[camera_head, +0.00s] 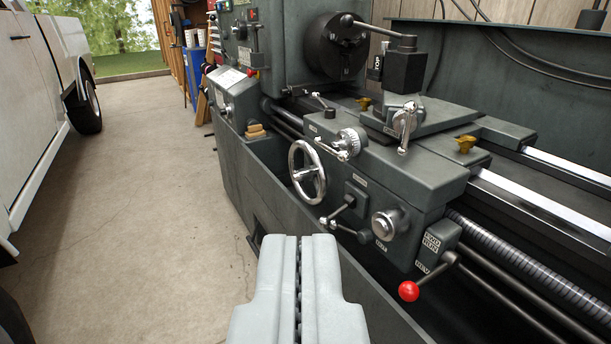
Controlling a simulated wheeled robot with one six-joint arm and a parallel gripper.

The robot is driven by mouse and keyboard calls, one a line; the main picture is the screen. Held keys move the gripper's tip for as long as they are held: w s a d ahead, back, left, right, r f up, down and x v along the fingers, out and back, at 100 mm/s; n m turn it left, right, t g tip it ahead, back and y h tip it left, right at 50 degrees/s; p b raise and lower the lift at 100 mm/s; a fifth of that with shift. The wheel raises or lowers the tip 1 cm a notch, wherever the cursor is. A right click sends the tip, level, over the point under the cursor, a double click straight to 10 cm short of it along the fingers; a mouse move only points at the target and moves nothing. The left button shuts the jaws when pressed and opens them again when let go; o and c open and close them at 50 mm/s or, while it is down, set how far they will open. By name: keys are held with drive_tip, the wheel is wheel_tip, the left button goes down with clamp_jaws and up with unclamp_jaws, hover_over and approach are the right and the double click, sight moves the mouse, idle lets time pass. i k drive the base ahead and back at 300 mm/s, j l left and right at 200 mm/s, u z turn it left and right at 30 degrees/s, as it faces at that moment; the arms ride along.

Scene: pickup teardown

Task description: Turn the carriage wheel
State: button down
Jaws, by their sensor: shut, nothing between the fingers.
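The carriage wheel (307,172) is a silver spoked handwheel on the front of the dark grey lathe carriage (384,165). It stands upright, a little above and beyond my gripper in the picture. My gripper (298,240) points forward at the bottom middle, with its two pale grey fingers closed together. Nothing is held between them. The fingertips appear apart from the wheel, though the exact distance is hard to judge. The whole wheel rim shows, and nothing covers it.
A lever with a red knob (409,291) juts out at the carriage's lower right. A black-handled lever (345,209) sits right of the wheel. The chuck (337,47) is behind. A white vehicle (30,90) stands at left. The concrete floor (140,210) between is clear.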

sight(315, 171)
drive_tip(key=i+j, duration=0.75)
drive_tip(key=i, duration=0.2)
drive_tip(key=i+j, duration=0.75)
drive_tip(key=i, duration=0.15)
drive_tip(key=i+j, duration=0.8)
drive_tip(key=i, duration=0.15)
